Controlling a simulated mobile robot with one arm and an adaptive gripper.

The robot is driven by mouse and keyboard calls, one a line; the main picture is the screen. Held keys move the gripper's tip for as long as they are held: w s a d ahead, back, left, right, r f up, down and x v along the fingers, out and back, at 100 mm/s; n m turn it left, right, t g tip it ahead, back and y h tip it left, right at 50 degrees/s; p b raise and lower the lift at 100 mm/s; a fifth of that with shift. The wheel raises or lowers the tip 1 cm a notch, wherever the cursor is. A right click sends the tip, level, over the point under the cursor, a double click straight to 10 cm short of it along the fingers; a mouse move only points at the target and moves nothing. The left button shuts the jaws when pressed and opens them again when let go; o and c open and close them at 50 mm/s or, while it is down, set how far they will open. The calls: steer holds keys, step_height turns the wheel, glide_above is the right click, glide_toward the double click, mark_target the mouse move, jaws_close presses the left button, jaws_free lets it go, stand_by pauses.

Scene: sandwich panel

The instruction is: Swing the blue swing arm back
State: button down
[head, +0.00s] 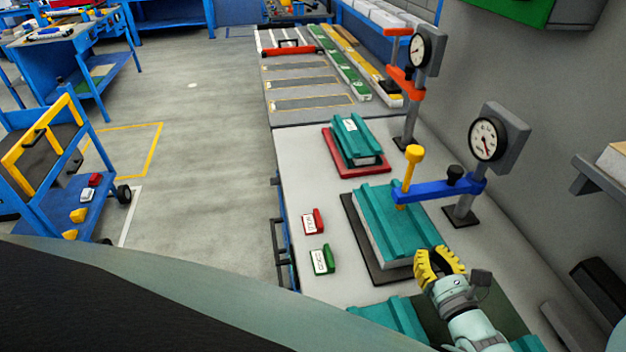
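The blue swing arm (432,191) reaches left from a grey post (464,203) with a round dial gauge (487,140). A yellow plunger (411,166) stands upright at its free end, over a teal ribbed panel (383,223). A black knob (455,173) sits on the arm near the post. My gripper (438,263) has yellow fingers and is at the near right corner of the panel, below the blue arm in the picture and apart from it. Whether the fingers are open or closed is unclear.
An orange swing arm (403,81) on a second gauge post stands farther back, turned away from a smaller teal panel (357,140) on a red base. Red (313,221) and green (321,260) tags lie on the bench's left side. A wall bounds the right.

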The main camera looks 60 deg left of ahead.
steer(key=shift+w+f, duration=0.15)
steer(key=b, duration=0.2)
glide_toward(398, 201)
steer(key=x, duration=0.7)
steer(key=shift+f, duration=0.15)
steer(key=shift+w+a, duration=0.25)
steer(key=shift+a, duration=0.4)
steer(key=shift+a, duration=0.1)
